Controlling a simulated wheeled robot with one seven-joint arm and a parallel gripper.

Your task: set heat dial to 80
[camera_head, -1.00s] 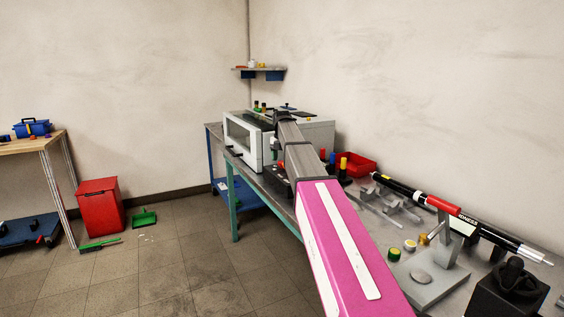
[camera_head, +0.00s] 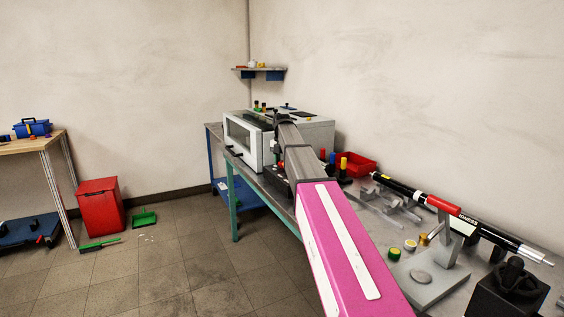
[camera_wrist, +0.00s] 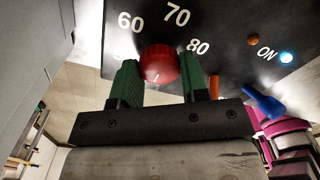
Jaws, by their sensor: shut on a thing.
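The red heat dial (camera_wrist: 159,64) sits on a dark panel (camera_wrist: 230,22) in the wrist view, with white numbers 60, 70 and 80 around it. A small pale mark shows near the dial's lower middle, but I cannot tell which number it points to. The green fingers of my gripper (camera_wrist: 160,68) stand on either side of the dial, shut on it. In the head view, my arm reaches to the front of a white machine (camera_head: 240,140) with a window, and hides the dial.
A blue lever (camera_wrist: 264,102), a lit ON light (camera_wrist: 287,57) and an orange light (camera_wrist: 253,41) are right of the dial. In the head view, a red tray (camera_head: 358,164) and a black-and-red tool (camera_head: 430,198) lie on the bench right of my arm.

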